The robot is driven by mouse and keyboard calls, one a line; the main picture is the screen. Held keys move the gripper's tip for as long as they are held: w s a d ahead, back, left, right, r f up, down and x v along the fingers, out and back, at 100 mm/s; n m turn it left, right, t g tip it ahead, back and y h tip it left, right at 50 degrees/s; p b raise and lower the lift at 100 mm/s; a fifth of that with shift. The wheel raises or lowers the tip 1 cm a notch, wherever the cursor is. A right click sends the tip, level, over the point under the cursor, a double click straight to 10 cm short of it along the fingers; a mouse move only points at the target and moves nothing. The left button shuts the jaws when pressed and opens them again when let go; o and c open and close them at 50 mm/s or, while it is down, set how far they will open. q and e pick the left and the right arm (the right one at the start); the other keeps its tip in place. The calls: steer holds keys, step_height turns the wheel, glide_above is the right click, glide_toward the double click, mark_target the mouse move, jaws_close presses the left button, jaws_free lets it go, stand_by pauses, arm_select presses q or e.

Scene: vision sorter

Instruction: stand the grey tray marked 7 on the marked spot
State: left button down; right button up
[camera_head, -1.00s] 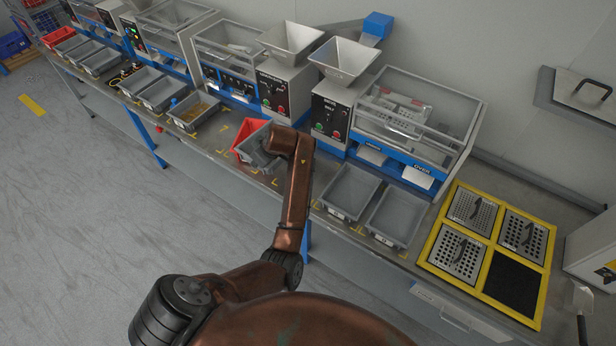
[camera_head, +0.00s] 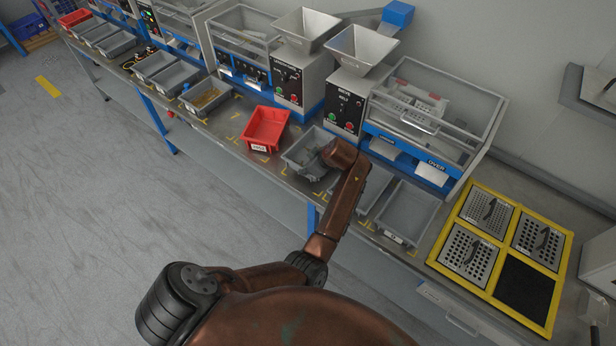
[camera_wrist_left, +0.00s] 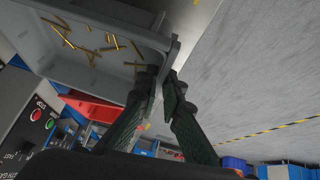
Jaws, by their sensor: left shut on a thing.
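A grey tray (camera_head: 293,161) is at the bench front, right of the red tray, in the head view. My left gripper (camera_head: 316,160) is shut on it, and my arm covers its right side. In the left wrist view the dark fingers (camera_wrist_left: 166,84) pinch the wall of the grey tray (camera_wrist_left: 120,72), which holds several brass-coloured pins. I cannot read a 7 on it. I cannot tell whether its base touches the bench. Yellow corner marks lie along the bench front; which one is the marked spot cannot be told. My right gripper is out of view.
A red tray (camera_head: 265,128) stands just left of the held tray. Two grey trays stand to the right, one (camera_head: 374,190) partly behind my arm and one (camera_head: 408,212) clear. Hopper machines (camera_head: 348,100) stand behind. A yellow frame with perforated plates (camera_head: 487,212) lies farther right.

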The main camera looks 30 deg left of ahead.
mark_target(307, 177)
arm_select(q)
steer(key=shift+w+d+f, duration=0.1)
steer(key=shift+d+f, duration=0.15)
steer(key=shift+f, duration=0.1)
step_height(307, 177, down, 3)
steer(key=shift+f+b, duration=0.1)
steer(key=shift+b, duration=0.3)
steer(key=c, duration=2.1)
jaws_free()
steer(key=p+v, duration=0.2)
steer(key=v, duration=1)
steer(key=shift+d, duration=0.1)
